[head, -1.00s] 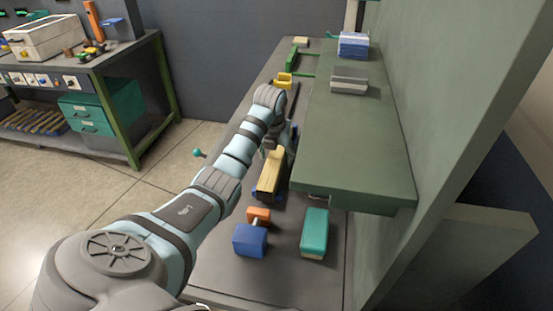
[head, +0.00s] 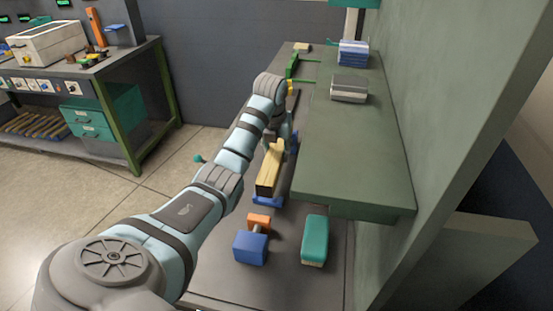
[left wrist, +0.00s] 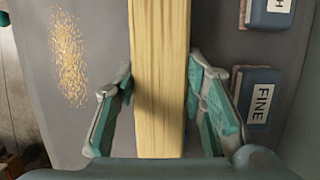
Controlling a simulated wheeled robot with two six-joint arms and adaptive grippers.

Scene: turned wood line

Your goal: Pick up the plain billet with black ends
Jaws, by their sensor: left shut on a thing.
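A pale wooden billet (head: 270,170) lies lengthwise over the bench, and its plain grained side fills the middle of the left wrist view (left wrist: 160,70). My left gripper (left wrist: 160,105) has one finger on each side of the billet and is shut on it; in the head view it is partly hidden behind my forearm. The billet's near end looks dark in the head view; its far end is hidden by the gripper. A blue support (head: 268,200) shows beneath the near end. My right gripper is not in view.
A blue block (head: 250,247), an orange block (head: 259,222) and a teal-topped block (head: 314,240) sit on the near bench. A green raised shelf (head: 350,150) overhangs on the right. In the wrist view, a block marked FINE (left wrist: 262,97) lies beside the billet.

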